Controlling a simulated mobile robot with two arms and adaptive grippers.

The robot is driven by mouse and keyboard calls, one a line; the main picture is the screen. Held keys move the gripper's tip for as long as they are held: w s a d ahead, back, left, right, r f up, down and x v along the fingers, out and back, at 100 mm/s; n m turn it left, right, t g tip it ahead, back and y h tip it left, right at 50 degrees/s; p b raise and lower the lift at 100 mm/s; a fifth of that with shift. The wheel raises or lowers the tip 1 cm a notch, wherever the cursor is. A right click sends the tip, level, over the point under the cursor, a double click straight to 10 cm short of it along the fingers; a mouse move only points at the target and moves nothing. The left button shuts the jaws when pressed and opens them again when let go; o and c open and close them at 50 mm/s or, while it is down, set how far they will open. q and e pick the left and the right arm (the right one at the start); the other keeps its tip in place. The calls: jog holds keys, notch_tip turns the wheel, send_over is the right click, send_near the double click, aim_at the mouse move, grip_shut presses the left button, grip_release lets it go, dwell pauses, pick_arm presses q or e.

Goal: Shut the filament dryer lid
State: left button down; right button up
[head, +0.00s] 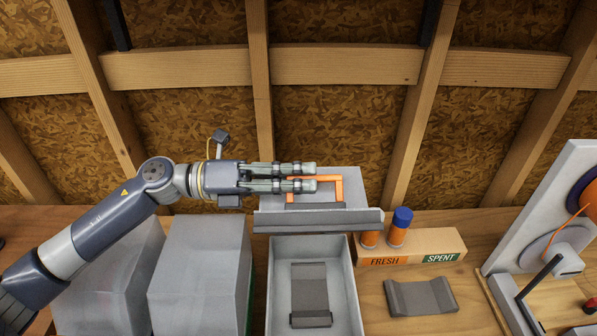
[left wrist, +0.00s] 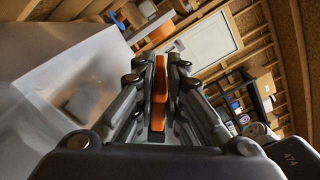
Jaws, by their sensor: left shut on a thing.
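The filament dryer (head: 353,290) is a grey open-topped box at the bottom middle of the head view, with a dark cradle (head: 310,290) inside. Its grey lid (head: 320,219) stands raised at the back of the box, so the inside shows. An orange handle (head: 339,189) is on the lid. My left gripper (head: 314,177) comes in from the left and is shut on this handle. In the left wrist view the orange handle (left wrist: 159,88) lies between the two fingers (left wrist: 165,75). My right gripper is not in view.
Grey boxes (head: 200,270) stand left of the dryer. At right are a box marked FRESH and SPENT (head: 415,258) with blue-capped orange containers (head: 400,228), a dark loose cradle (head: 420,297) and a printer (head: 545,215). A stud wall (head: 330,65) closes the back.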

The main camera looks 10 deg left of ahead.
pick_arm(q)
jog(key=shift+s+f, duration=0.2)
jog(key=shift+s, duration=0.15)
jog(key=c, duration=1.7)
grip_release()
jog(key=shift+o, duration=0.2)
jog(key=shift+w, duration=0.1)
jog(key=s+a, duration=0.2)
jog(key=a, duration=0.9)
jog(key=shift+s+a, duration=0.2)
jog(key=shift+a, duration=0.2)
jog(key=shift+c, duration=0.6)
